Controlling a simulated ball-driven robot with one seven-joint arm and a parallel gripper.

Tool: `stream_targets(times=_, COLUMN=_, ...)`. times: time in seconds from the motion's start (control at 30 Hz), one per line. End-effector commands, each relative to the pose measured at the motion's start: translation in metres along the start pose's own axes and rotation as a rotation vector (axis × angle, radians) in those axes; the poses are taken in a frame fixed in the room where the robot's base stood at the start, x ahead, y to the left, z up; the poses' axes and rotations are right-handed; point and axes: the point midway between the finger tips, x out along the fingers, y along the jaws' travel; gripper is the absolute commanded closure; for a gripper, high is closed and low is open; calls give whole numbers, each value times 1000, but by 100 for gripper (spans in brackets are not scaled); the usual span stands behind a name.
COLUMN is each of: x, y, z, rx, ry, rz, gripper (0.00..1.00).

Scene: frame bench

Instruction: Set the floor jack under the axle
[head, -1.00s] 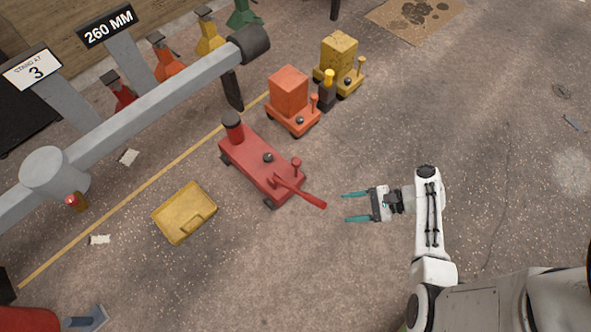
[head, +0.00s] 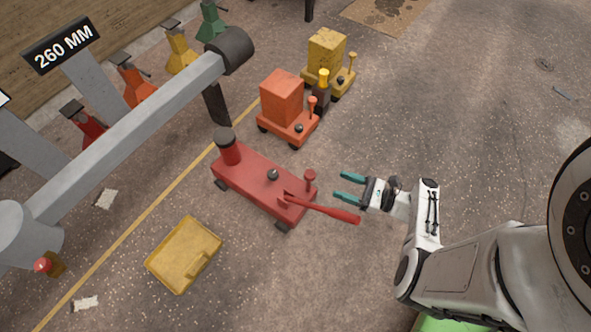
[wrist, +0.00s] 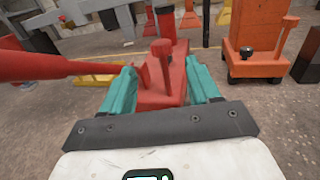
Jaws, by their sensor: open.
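The red floor jack (head: 258,181) stands on the floor in the middle of the head view. Its round saddle post points toward the axle, and its red handle (head: 335,212) sticks out to the right. The grey axle (head: 125,135) runs diagonally at the left, beyond a yellow floor line. My gripper (head: 350,186) is open and empty, just right of the jack's rear end and near its small upright knob. In the wrist view the jack (wrist: 162,85) shows between and beyond the teal fingers, with the handle (wrist: 45,67) crossing at the left. I see no contact.
An orange jack (head: 288,113) and a yellow jack (head: 329,63) with tall blocks stand behind. A yellow case (head: 184,254) lies left of the red jack. Colored stands (head: 135,82) line the wall beneath a 260 MM sign (head: 61,46).

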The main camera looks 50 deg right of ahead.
Motion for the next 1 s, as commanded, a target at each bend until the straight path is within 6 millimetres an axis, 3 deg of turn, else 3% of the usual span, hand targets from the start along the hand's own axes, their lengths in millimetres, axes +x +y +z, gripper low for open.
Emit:
stream_targets(times=0.17, x=10, y=0, z=-1, rx=1, ry=-3, rz=-1, gripper=39)
stream_targets(times=0.7, x=96, y=-1, z=-2, rx=-1, ry=-2, rz=0, gripper=39)
stream_targets(times=1.0, x=108, y=-1, z=0, rx=2, ry=-2, rz=-2, gripper=39)
